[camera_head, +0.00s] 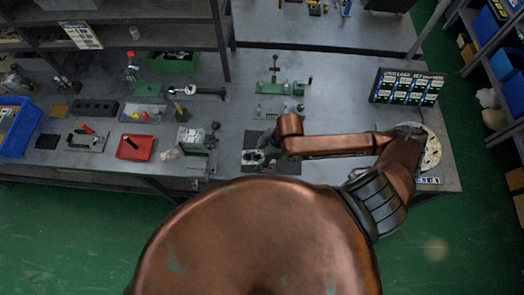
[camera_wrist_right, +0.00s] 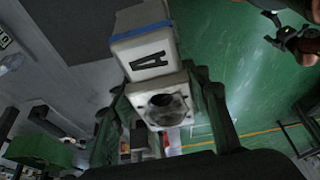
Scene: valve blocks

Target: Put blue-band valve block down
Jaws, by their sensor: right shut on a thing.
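My right gripper (camera_head: 262,153) is low at the front middle of the bench, over a dark square mat (camera_head: 288,163). In the right wrist view its fingers (camera_wrist_right: 165,112) are shut on a pale valve block (camera_wrist_right: 150,57). The block has a bluish band near its top, a dark letter A on one face and a round bore on another. In the head view the block is small and partly hidden by the gripper; I cannot tell whether it touches the mat. A dark gripper on a copper arm, seemingly my left (camera_wrist_right: 290,38), shows cropped in the right wrist view.
A grey machine with a lever (camera_head: 197,138) stands left of the mat. A green clamp fixture (camera_head: 277,87) stands behind it. A red tray (camera_head: 135,147) and blue bin (camera_head: 15,125) are left. A display board (camera_head: 407,87) and round pale disc (camera_head: 432,150) are right.

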